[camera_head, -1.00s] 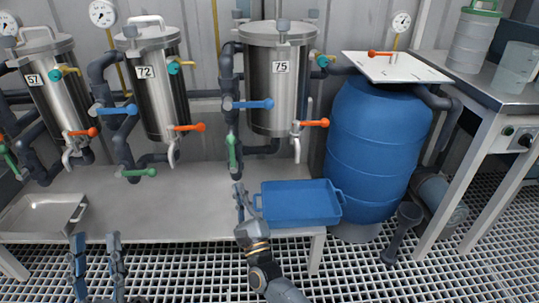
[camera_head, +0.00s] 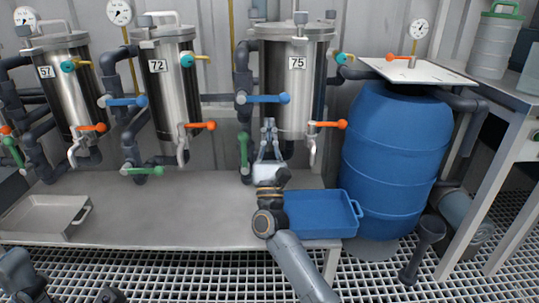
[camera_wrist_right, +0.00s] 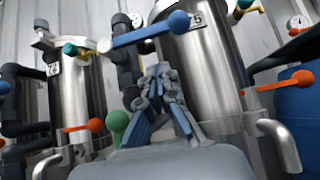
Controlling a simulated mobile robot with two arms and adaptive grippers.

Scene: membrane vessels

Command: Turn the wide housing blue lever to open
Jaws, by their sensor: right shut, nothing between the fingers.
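The wide steel housing (camera_head: 293,85), labelled 75, is the widest of three. Its blue lever (camera_head: 265,98) lies about level, its handle pointing right from a pivot on the dark pipe. My right gripper (camera_head: 268,124) is shut and empty, fingers pointing up, just below the lever and in front of the housing. In the right wrist view, the fingertips (camera_wrist_right: 158,72) are below the blue lever (camera_wrist_right: 148,33), apart from it in the picture. Dark parts of my left arm show at the bottom left edge; its fingers cannot be made out.
The wide housing also carries an upright green lever (camera_head: 243,150) and a level orange lever (camera_head: 328,125). Narrower housings 72 (camera_head: 170,90) and 57 (camera_head: 65,90) stand left. A blue tray (camera_head: 318,212), steel tray (camera_head: 45,215) and blue barrel (camera_head: 395,160) are around.

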